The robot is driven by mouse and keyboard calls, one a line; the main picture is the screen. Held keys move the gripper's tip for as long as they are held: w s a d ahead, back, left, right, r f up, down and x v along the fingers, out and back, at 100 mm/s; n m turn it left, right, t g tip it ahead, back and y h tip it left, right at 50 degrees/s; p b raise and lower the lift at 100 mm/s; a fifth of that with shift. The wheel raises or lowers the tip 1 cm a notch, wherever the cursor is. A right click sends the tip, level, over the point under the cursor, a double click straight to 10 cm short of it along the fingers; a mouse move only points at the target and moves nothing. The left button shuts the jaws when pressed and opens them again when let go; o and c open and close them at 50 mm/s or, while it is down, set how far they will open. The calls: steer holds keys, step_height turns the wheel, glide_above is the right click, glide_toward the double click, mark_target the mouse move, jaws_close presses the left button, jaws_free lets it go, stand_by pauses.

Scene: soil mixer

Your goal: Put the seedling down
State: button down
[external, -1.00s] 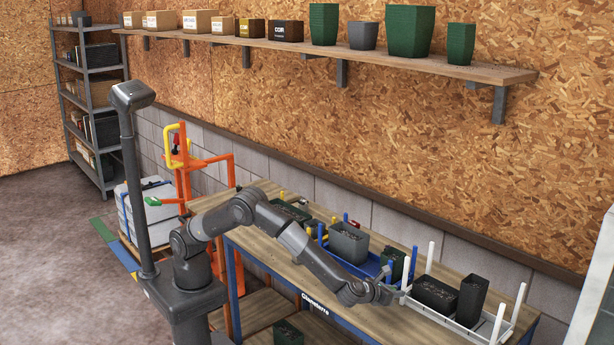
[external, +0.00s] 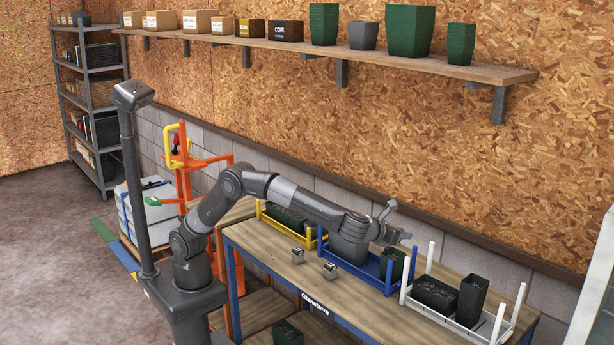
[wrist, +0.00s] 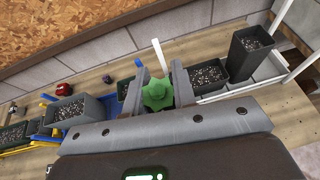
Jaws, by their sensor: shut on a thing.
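The seedling (wrist: 157,95) is a green leafy plant. In the wrist view it sits between the two grey fingers of my gripper (wrist: 158,90), which is shut on it. Its lower part is hidden. In the external view my gripper (external: 398,222) is raised above the table, over the back of the blue tray and near the white tray. The seedling cannot be made out there.
A blue tray (external: 372,283) holds a grey pot and a dark green pot (external: 393,262). A white tray (external: 458,322) with upright posts holds two dark pots of soil. A yellow tray (external: 266,216) stands left.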

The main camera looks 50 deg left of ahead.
steer(key=shift+r, duration=0.2)
